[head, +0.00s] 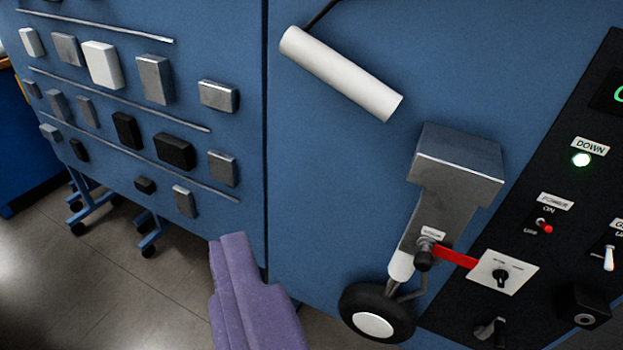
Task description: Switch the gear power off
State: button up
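The power switch (545,226) is a small red-tipped toggle on the black control panel (560,262) at the right.
A landing gear leg with a black wheel (376,312) stands between my gripper and the panel. A red strap (456,257) runs from it to a white selector plate (518,284). A green DOWN light (581,160) is lit. A white cylinder (340,72) is above.

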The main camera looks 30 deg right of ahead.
aim_at(540, 222)
jog(key=z, duration=1.2)
